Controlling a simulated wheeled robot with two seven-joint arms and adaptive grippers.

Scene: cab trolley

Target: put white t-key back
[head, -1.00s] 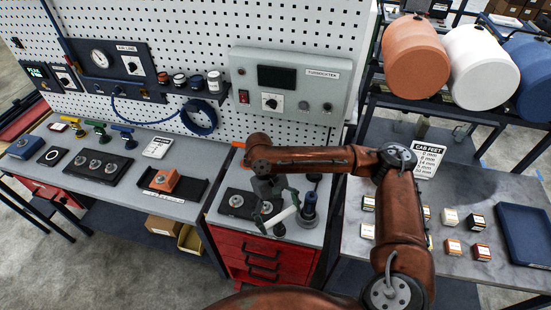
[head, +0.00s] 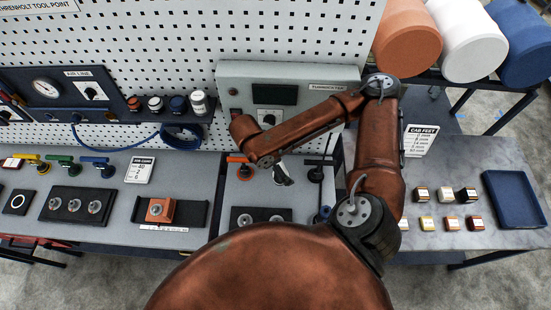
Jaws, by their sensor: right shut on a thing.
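My right gripper (head: 280,168) is mostly hidden behind my own forearm, over the rear part of the grey trolley top (head: 262,193). A white piece, apparently the white t-key (head: 284,178), shows tilted just below the forearm, and the gripper is shut on it. I cannot tell whether its lower end touches anything. An orange t-key (head: 241,167) stands to its left in a dark round base. A dark t-key (head: 317,172) stands to its right in a similar base. My left gripper is not in view.
A dark block with round metal sockets (head: 243,216) lies at the trolley front. The turbocharger control box (head: 232,88) stands close behind. The left bench holds yellow, green and blue t-handles (head: 96,164) and an orange block (head: 160,210). A blue tray (head: 514,200) lies on the right table.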

